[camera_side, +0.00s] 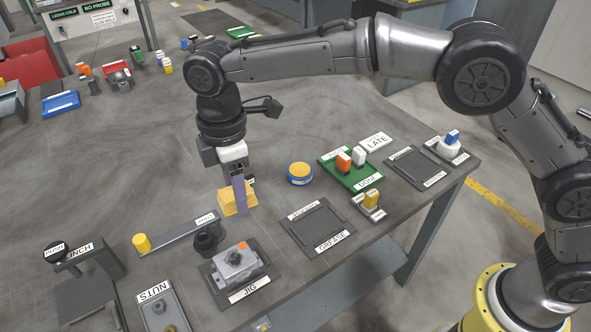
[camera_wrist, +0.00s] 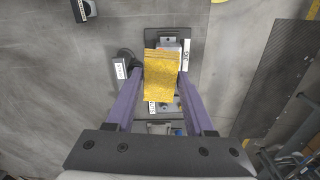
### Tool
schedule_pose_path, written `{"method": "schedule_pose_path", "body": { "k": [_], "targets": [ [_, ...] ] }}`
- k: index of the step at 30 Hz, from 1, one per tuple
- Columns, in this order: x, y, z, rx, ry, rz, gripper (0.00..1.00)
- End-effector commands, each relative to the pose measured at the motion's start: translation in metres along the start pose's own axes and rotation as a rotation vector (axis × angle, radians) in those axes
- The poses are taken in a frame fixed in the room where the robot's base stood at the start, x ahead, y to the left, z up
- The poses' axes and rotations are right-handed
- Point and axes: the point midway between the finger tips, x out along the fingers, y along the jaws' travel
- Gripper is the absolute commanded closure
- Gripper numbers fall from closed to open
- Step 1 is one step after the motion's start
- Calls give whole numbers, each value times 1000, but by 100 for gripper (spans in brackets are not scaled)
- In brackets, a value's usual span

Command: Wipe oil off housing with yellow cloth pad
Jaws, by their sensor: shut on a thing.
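The yellow cloth pad (camera_side: 230,204) is a folded, layered block. My gripper (camera_side: 241,195) is shut on it, with a purple finger in front of the pad in the side view. In the wrist view the pad (camera_wrist: 161,80) sits between my two purple fingers (camera_wrist: 160,92). The grey housing (camera_side: 236,264) sits in the dark fixture labelled JIG (camera_side: 215,284), nearer the side camera than the pad. It has a small orange part on top. In the wrist view the pad hides most of the housing. I cannot make out any oil.
A black knob (camera_side: 205,241) stands right behind the jig, beside a bar with a yellow cylinder (camera_side: 142,243). An empty tray labelled GREASE (camera_side: 318,228) lies right of the jig. A blue and yellow round tin (camera_side: 300,174) stands behind it. The table behind the pad is clear.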

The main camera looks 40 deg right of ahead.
Motion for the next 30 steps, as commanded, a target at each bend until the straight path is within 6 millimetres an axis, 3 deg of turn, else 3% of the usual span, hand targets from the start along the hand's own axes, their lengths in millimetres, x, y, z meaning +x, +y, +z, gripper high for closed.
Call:
{"method": "schedule_pose_path", "body": {
  "k": [1, 3, 6, 13, 30],
  "targets": [
    [9, -2, -19, -24, -1, -1, 91],
    [20, -7, -38, -53, -2, -2, 91],
    [35, -15, -55, -84, -2, -1, 91],
    [52, -27, -64, -112, 1, 2, 91],
    [95, -28, -63, -113, 0, 0, 91]
  ]
}}
